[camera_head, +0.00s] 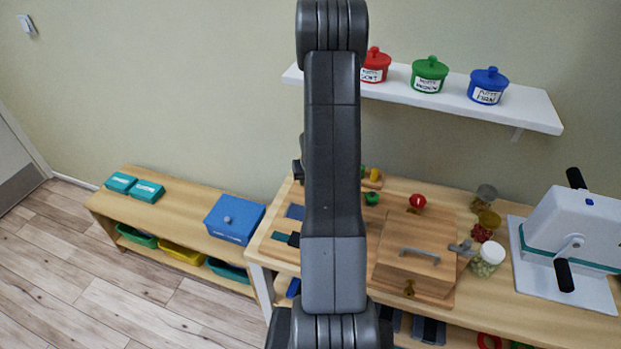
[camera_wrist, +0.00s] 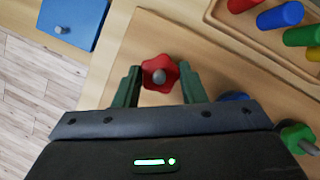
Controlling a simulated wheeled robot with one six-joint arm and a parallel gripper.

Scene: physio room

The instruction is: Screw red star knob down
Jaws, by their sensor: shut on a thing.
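The red star knob (camera_wrist: 159,73) with a grey centre sits between the two green fingers of my gripper (camera_wrist: 160,76) in the wrist view. The fingers press on it from the left and right, so my gripper is shut on it. A wooden board lies under it; the thread below the knob is hidden. In the head view my arm covers the gripper and this knob. A green star knob (camera_wrist: 297,138) and part of a blue knob (camera_wrist: 236,97) lie at the right of the wrist view.
A wooden tray with coloured pegs (camera_wrist: 280,15) is at the upper right of the wrist view. A blue box (camera_head: 234,219) stands on the low bench. A wooden box (camera_head: 415,262), jars (camera_head: 488,259) and a white machine (camera_head: 575,240) occupy the table's right side.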

